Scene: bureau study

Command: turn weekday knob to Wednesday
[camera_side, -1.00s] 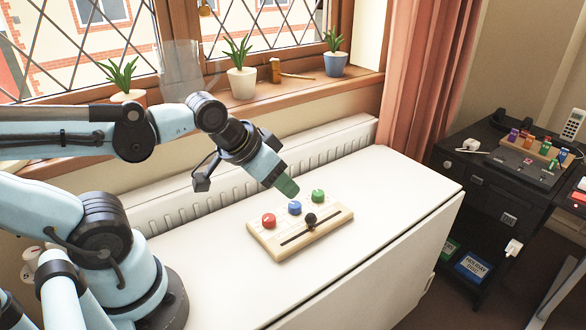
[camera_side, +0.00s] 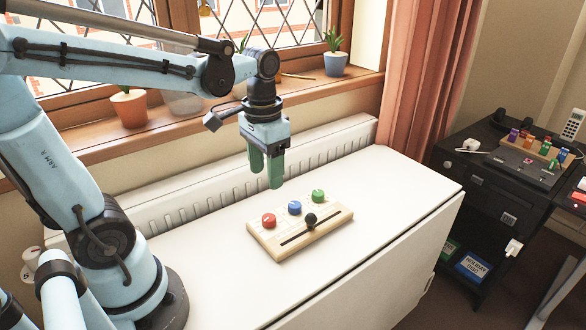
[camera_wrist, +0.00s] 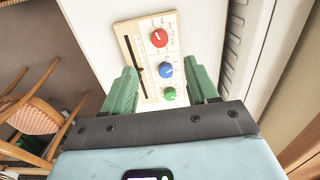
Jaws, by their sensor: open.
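A wooden board (camera_side: 283,248) with a pale panel lies on the white table. It carries a red knob (camera_side: 269,221), a blue knob (camera_side: 294,208) and a green knob (camera_side: 318,196) in a row, and a slider with a black ball (camera_side: 310,219). The red knob (camera_wrist: 159,37), blue knob (camera_wrist: 166,70) and green knob (camera_wrist: 170,94) also show in the wrist view. The labels are too small to read, so I cannot tell which is the weekday knob. My gripper (camera_side: 266,182) has green fingers, points down, and is open and empty above and behind the board, touching nothing.
The white table (camera_side: 390,200) is clear around the board. A white radiator (camera_side: 200,196) and a sill with potted plants (camera_side: 335,62) stand behind it. A dark cabinet (camera_side: 490,185) is at right. A wooden chair (camera_wrist: 35,118) shows in the wrist view.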

